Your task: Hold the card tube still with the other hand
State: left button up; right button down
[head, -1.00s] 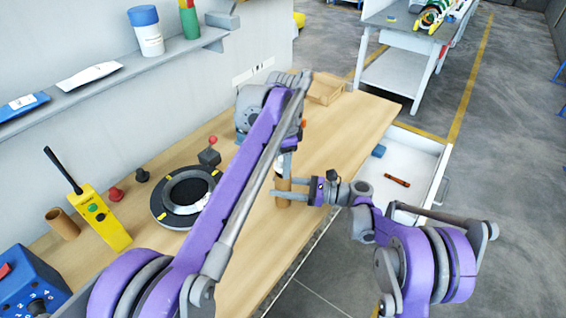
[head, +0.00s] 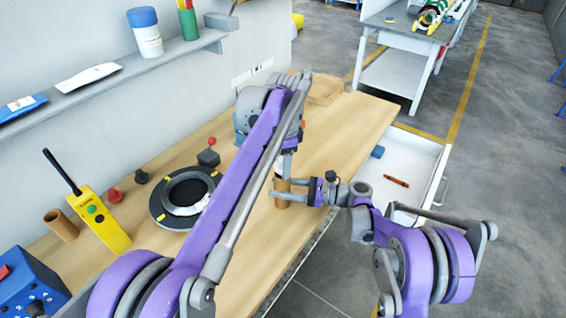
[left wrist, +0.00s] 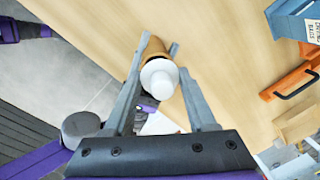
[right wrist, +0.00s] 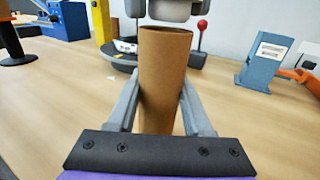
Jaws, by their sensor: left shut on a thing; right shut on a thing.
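The brown card tube (head: 283,186) stands upright on the wooden bench. It fills the middle of the right wrist view (right wrist: 165,80), and its open top shows. My right gripper (head: 290,191) is shut on the tube, one finger on each side, reaching in from the right. My left gripper (head: 285,160) points down just above the tube. It is shut on a small white rounded thing (left wrist: 158,78); a brown part (left wrist: 174,48) shows beside it. Whether the white thing touches the tube's rim is hidden.
A black ring (head: 186,196) lies left of the tube, with a yellow radio (head: 100,220) and another brown tube (head: 61,225) beyond. An open white drawer (head: 412,160) is at the right. Bare bench lies at the front and right of the tube.

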dwell(1.4)
jog(key=shift+c, duration=1.2)
grip_release()
